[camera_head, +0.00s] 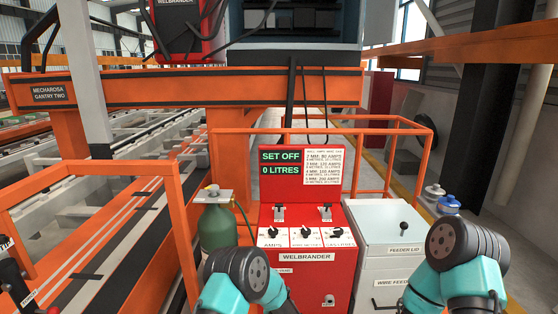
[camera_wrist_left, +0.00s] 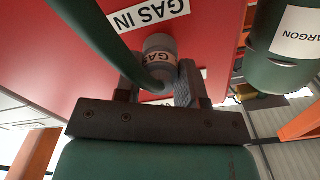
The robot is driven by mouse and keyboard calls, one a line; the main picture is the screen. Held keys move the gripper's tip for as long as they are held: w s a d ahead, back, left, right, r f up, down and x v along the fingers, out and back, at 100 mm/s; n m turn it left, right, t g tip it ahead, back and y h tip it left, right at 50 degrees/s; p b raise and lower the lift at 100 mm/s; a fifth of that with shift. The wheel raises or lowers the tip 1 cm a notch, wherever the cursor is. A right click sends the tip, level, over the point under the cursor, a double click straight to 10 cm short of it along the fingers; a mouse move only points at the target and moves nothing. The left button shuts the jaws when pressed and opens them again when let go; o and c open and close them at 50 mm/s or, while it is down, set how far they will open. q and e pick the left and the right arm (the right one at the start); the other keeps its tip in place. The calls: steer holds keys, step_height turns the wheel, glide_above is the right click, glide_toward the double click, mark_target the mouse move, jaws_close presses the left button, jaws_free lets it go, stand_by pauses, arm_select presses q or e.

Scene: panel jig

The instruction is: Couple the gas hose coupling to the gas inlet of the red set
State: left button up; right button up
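The red set (camera_head: 307,240) stands in the middle of the head view, its display reading SET OFF and 0 LITRES. In the left wrist view its red panel (camera_wrist_left: 60,50) carries a GAS IN label (camera_wrist_left: 148,14). The grey gas hose coupling (camera_wrist_left: 160,45), with a GAS band and green hose (camera_wrist_left: 100,35), is between the fingers of my left gripper (camera_wrist_left: 155,88), which looks shut on it. The coupling is close to the panel near the label. The gas inlet is hidden, so I cannot tell whether they touch. My right gripper is out of view.
A green gas bottle (camera_head: 217,228) stands left of the set; its ARGON label shows in the wrist view (camera_wrist_left: 300,32). A grey wire feeder cabinet (camera_head: 388,240) stands to the right. Orange rails (camera_head: 350,130) surround the set. A blue-capped item (camera_head: 448,204) sits at the right.

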arm_select(q)
steer(key=c, duration=0.5)
steer(key=shift+w, duration=0.2)
jaws_close()
